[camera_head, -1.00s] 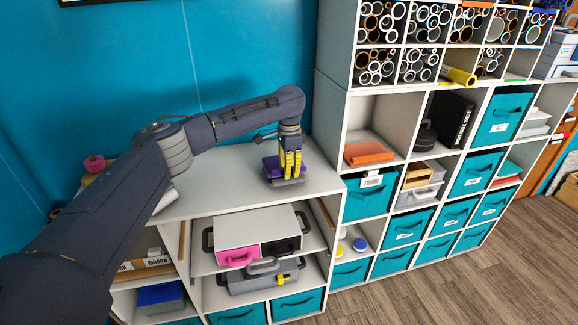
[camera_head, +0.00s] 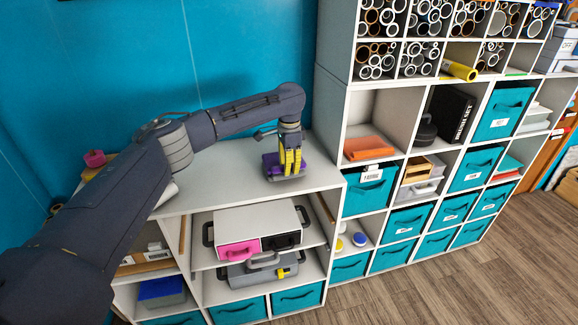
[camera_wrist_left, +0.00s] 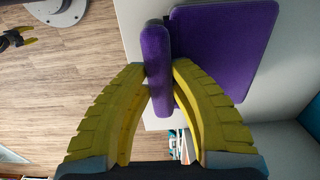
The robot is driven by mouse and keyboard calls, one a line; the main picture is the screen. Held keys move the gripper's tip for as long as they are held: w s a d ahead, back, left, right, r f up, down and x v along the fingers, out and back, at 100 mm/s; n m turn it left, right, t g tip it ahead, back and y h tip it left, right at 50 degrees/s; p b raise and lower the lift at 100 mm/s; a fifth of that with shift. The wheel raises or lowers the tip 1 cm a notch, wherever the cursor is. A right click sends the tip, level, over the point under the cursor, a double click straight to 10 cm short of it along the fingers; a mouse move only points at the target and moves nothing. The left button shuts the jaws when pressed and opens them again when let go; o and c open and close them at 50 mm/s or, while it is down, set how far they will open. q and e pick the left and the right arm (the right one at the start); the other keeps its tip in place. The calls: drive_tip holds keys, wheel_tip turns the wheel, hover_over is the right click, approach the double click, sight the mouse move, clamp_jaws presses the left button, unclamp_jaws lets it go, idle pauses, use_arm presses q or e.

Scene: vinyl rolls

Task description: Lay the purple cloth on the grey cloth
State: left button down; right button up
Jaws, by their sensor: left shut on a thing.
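The purple cloth (camera_head: 270,164) is at the front right of the white shelf top. A grey edge, which looks like the grey cloth (camera_head: 291,180), shows beneath it at the front. My left gripper (camera_head: 290,172) points down over them. In the left wrist view the yellow fingertips (camera_wrist_left: 160,82) are closed on an upright fold of the purple cloth (camera_wrist_left: 157,60). A flat purple part (camera_wrist_left: 225,40) spreads out to the right. In that view the grey cloth cannot be told apart. My right gripper (camera_wrist_left: 18,40) seems to show small at the upper left; its jaws are unclear.
The white shelf top (camera_head: 225,180) is clear left of the cloths. A taller white shelf with teal bins (camera_head: 368,190) and an orange folded cloth (camera_head: 368,148) stands to the right. A grey case with a pink front (camera_head: 240,250) sits below. The blue wall is behind.

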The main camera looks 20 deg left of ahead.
use_arm(q)
drive_tip(key=shift+f, duration=0.3)
drive_tip(key=c, duration=1.2)
unclamp_jaws()
drive_tip(key=shift+o, duration=0.2)
drive_tip(key=shift+r, duration=0.1)
